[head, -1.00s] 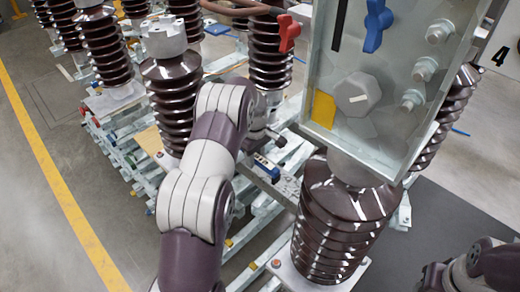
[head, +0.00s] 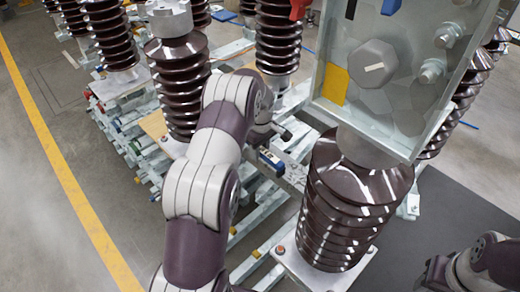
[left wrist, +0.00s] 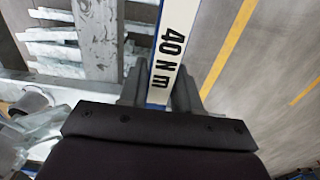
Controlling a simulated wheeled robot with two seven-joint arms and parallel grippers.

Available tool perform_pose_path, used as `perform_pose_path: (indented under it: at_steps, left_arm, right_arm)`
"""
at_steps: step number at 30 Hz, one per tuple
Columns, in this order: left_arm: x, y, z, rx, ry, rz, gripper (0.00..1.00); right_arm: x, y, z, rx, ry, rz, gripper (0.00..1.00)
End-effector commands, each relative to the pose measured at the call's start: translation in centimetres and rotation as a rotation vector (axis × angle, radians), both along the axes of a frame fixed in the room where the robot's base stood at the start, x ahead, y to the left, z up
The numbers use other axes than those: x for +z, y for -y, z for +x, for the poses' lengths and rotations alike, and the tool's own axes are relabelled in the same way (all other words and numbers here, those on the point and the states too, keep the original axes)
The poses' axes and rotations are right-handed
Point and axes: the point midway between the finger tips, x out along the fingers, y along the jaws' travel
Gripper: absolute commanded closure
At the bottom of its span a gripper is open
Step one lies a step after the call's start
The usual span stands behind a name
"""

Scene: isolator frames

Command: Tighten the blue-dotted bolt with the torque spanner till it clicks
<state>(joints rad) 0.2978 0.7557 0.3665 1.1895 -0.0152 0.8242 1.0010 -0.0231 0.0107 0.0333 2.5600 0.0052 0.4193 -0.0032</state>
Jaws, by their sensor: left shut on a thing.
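In the left wrist view my left gripper (left wrist: 159,88) is shut on the torque spanner (left wrist: 174,45), a straight bar with a white face, blue edges and the black marking "40 N m". The spanner runs up out of that view, so its head is hidden there. In the head view a small blue-and-white piece (head: 271,160), which looks like part of the spanner, shows just beyond my left arm; the gripper itself is mostly hidden behind the arm. I cannot make out a blue-dotted bolt. A bolt with a red-orange top (head: 280,250) sits on the near insulator's base plate.
A brown ribbed insulator (head: 345,205) stands right of my left arm, under a pale metal box (head: 335,115) with large bolts (head: 432,70). More insulators (head: 180,85) stand behind, on pale metal frames. Open floor with a yellow line (head: 75,195) lies at left.

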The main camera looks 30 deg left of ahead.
Motion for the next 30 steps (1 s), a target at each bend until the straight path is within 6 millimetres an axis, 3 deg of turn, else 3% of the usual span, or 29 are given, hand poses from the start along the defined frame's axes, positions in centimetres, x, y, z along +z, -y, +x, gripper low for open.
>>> perform_pose_path:
  at_steps: [30]
  left_arm:
    - [-0.9,-0.1,0.2,0.000,0.003,0.001,1.00]
  right_arm:
    - [-0.4,0.0,0.0,0.000,0.000,0.000,0.57]
